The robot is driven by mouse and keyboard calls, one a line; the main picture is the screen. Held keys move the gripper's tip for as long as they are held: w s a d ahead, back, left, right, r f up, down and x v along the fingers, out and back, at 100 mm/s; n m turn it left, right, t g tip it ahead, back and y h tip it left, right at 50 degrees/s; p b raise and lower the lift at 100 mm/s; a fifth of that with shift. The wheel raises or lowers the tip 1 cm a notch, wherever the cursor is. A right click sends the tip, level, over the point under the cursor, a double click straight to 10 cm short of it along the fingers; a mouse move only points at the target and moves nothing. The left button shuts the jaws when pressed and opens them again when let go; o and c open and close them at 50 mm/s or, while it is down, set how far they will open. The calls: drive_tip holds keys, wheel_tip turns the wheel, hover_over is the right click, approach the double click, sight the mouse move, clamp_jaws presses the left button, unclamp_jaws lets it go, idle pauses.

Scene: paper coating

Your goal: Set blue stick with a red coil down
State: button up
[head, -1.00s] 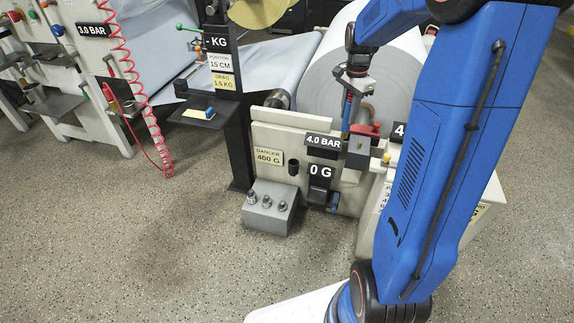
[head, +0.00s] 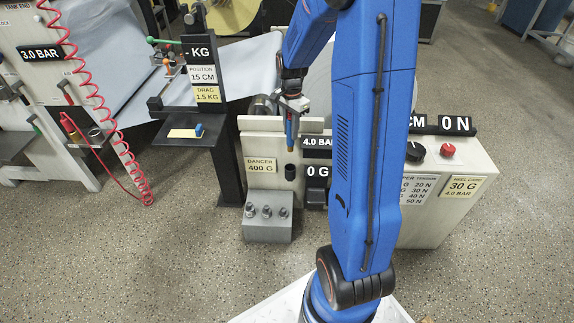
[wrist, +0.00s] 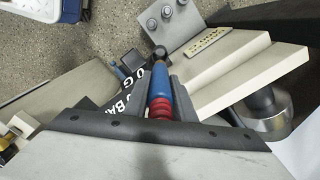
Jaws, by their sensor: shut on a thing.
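The blue stick with a red coil (head: 290,128) is held in my gripper (head: 291,104), hanging roughly upright in front of the light panel of the unwind stand (head: 270,150). In the wrist view the blue shaft (wrist: 160,87) and the red coil (wrist: 160,108) lie between the two dark fingers of my gripper (wrist: 159,82). The fingers are shut on the stick.
A grey block with several metal weights (head: 267,223) stands below the panel. A black post with a shelf (head: 180,141) is at left. A red coiled hose (head: 120,150) hangs further left. A control cabinet with a red knob (head: 448,151) is at right. Floor in front is open.

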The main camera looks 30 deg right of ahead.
wheel_tip(320, 180, down, 15)
idle(0.6)
drive_tip(key=o, duration=1.1)
drive_tip(key=shift+c, duration=0.2)
